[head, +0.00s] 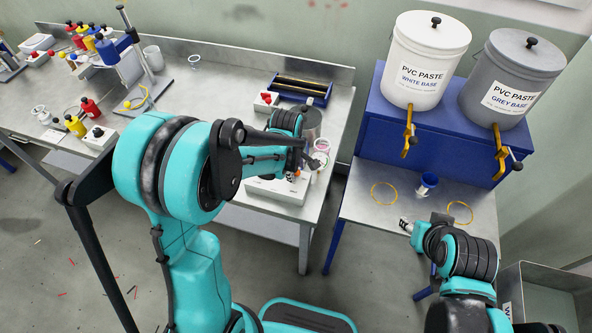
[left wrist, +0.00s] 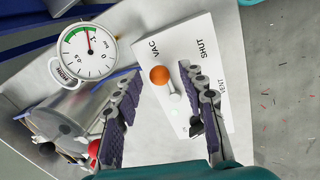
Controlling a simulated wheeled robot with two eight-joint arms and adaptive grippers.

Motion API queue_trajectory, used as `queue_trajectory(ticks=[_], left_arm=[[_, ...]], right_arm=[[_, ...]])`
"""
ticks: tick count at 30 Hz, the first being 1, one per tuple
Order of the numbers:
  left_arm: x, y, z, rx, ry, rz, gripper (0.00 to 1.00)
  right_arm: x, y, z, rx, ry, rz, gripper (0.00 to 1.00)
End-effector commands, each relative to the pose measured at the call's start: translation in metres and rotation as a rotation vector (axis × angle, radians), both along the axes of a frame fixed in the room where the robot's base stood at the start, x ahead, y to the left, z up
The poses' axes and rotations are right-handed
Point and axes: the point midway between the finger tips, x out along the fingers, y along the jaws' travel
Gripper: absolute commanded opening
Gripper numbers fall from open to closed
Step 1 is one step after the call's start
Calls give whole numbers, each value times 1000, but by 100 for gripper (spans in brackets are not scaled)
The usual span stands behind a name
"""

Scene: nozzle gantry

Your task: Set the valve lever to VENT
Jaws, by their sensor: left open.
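The white valve box (head: 276,190) sits near the front right edge of the left bench. In the left wrist view the box (left wrist: 205,75) shows the labels VAC, SHUT and VENT. The lever has an orange ball knob (left wrist: 160,75) and a pale stem; the knob lies toward the VAC label. My left gripper (left wrist: 160,82) is open, with one finger on each side of the knob and nothing held. It also shows above the box in the head view (head: 306,160). My right gripper (head: 405,225) hangs over the right table; its jaws are too small to read.
A round gauge (left wrist: 88,50) and a metal pot (left wrist: 75,108) stand beside the box. Two paste buckets (head: 428,62) with yellow taps stand on a blue stand (head: 385,125). A blue cup (head: 427,183) and yellow rings are on the right table.

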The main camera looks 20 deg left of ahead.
Motion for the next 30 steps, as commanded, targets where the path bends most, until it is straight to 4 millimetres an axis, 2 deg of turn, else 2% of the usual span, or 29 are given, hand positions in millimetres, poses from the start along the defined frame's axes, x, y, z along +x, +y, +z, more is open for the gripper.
queue_trajectory(ticks=[5, 10, 22, 30], left_arm=[[0, 0, 0, 0, 0, 0, 41], [0, 0, 0, 0, 0, 0, 0], [-2, 0, 0, 0, 0, -35, 0], [-9, 2, 0, -1, 0, -191, 0]], right_arm=[[0, 0, 0, 0, 0, 0, 40], [0, 0, 0, 0, 0, 0, 40], [0, 0, -1, 0, 0, 0, 40], [0, 0, -4, 0, 0, 0, 40]])
